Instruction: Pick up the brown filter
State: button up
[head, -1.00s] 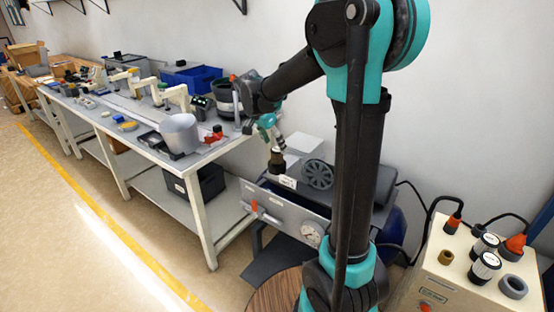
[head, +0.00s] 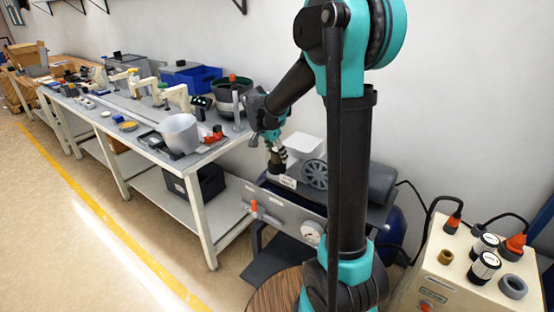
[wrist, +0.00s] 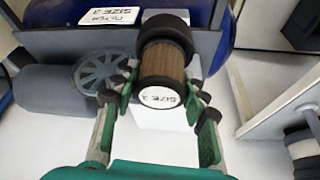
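The brown filter (wrist: 161,64) is a short ribbed brown cylinder with a dark rim and a white round label on its near end. It stands at the upper middle of the wrist view, by the compressor. In the head view the filter (head: 277,158) is a small dark shape on the compressor's left end, partly covered by my gripper (head: 273,147). In the wrist view my gripper (wrist: 161,92) is open, with one green-padded finger on each side of the filter. I cannot tell whether the fingertips touch it.
The compressor (head: 365,180) has a grey spoked wheel (head: 314,174) close to the gripper. A workbench (head: 207,160) with bowls and parts stands left. A cream box (head: 450,270) at the right holds other filters and fittings. The floor at the front left is free.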

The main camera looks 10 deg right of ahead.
jog(key=c, duration=0.7)
jog(key=shift+r, duration=0.2)
